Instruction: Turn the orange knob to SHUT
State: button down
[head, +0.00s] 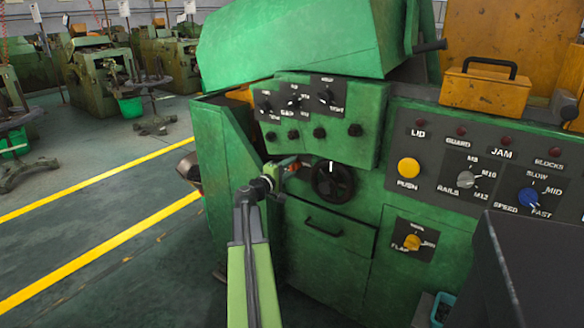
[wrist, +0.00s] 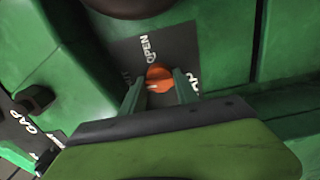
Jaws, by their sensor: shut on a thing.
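The orange knob (wrist: 158,73) sits on a dark label plate (wrist: 190,42) in the wrist view. The plate reads OPEN beside the knob; its other lettering is partly hidden by my fingers. A pale mark on the knob faces my gripper, down and slightly left in that view. My gripper (wrist: 159,84) has one finger on each side of the knob and is shut on it. In the head view my gripper (head: 281,172) is at the green machine's front, left of a black handwheel (head: 333,182), and the knob is mostly hidden there.
A panel with a yellow push button (head: 408,168), a grey dial (head: 466,180) and a blue dial (head: 529,197) is on the right. A yellow-orange knob (head: 412,242) is below. A drawer handle (head: 323,228) sticks out under the handwheel. Open floor lies left.

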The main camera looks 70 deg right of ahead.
jog(key=shift+s, duration=0.15)
jog(key=c, duration=0.9)
grip_release()
jog(key=shift+a, duration=0.1)
jog(key=v, duration=1.7)
jog(key=shift+a, duration=0.15)
